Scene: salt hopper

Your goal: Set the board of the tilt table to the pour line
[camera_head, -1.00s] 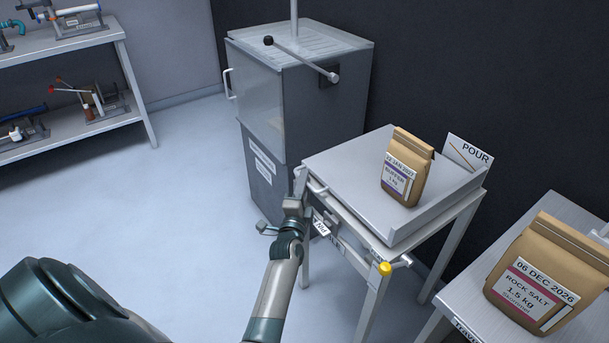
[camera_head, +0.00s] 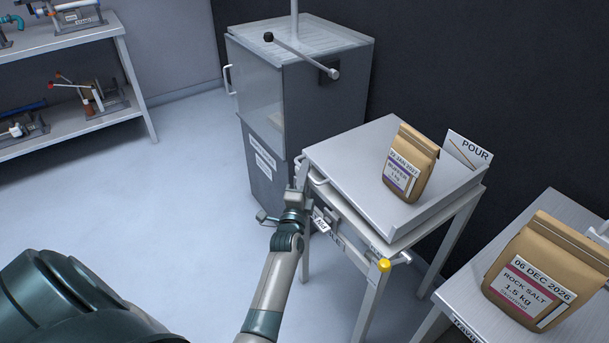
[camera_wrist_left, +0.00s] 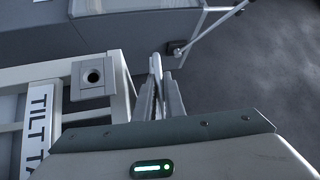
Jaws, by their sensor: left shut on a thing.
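The tilt table's grey board (camera_head: 345,160) carries a brown paper bag (camera_head: 411,165) with a date label, standing upright on it. The board's left end is raised a little above the frame. A white POUR card (camera_head: 467,149) with a slanted line stands at the board's far right end. My left gripper (camera_head: 297,180) is at the board's left end, shut on the pale handle there. In the left wrist view the fingers (camera_wrist_left: 160,95) close around a light bar. My right gripper is not in view.
A yellow knob (camera_head: 384,265) sits on the table frame's front corner. A grey hopper cabinet (camera_head: 300,110) with a lever stands behind. A rock salt bag (camera_head: 548,272) rests on a side table at right. The floor at left is clear.

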